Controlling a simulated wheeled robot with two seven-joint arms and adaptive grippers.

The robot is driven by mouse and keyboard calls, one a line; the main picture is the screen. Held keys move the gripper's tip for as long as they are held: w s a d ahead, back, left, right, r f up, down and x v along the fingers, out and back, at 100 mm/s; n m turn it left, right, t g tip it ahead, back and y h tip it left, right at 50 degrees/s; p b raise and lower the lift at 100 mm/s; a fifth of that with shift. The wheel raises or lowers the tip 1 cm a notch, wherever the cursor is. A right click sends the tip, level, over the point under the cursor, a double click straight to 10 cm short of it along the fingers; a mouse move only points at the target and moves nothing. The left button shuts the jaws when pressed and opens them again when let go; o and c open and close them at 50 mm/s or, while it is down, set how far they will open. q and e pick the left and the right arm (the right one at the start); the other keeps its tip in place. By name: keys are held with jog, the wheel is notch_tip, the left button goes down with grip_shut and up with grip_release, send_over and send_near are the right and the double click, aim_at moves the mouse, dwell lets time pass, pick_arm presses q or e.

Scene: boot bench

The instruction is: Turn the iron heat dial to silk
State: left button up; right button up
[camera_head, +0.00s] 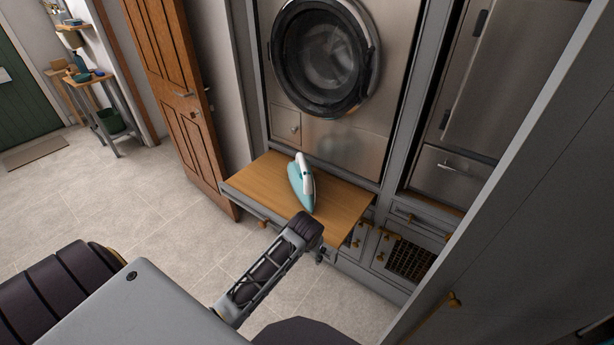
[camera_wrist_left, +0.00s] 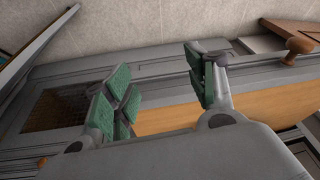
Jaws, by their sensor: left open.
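The iron (camera_head: 302,190), teal and white, rests on a pull-out wooden board (camera_head: 256,179) below the washing machine. Its heat dial is too small to make out. My left gripper (camera_head: 322,252) is at the front edge of the board, nearer to me than the iron, and largely hidden behind its own wrist. In the left wrist view my left gripper (camera_wrist_left: 165,88) is open, its green-padded fingers apart with nothing between them. The board (camera_wrist_left: 165,118) shows behind the fingers there, and the iron is not in that view. My right gripper is not in view.
A front-loading washing machine (camera_head: 323,60) stands behind the board. A wooden door (camera_head: 178,90) is at left, and cabinet drawers with a metal grille (camera_head: 408,262) are at right. A grey panel (camera_head: 500,170) runs along the right. The tiled floor (camera_head: 110,210) at left is clear.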

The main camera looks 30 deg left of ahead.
pick_arm(q)
jog(key=w+a+r+n+y, duration=0.1)
jog(key=w+a+r+n, duration=0.4)
jog(key=w+r, duration=0.5)
jog(key=w+a+r+n+y, duration=0.1)
jog(key=w+a+r+n, duration=0.3)
jog(key=w+a+r, duration=0.4)
jog(key=w+r, duration=0.2)
jog(key=w, duration=0.4)
jog(key=shift+a+n+g, duration=0.3)
jog(key=shift+n+g, duration=0.1)
jog(key=shift+y, duration=0.3)
jog(key=shift+b+x, duration=0.45)
jog(key=shift+x, duration=6.35)
jog(key=shift+w, duration=0.1)
jog(key=c, duration=1)
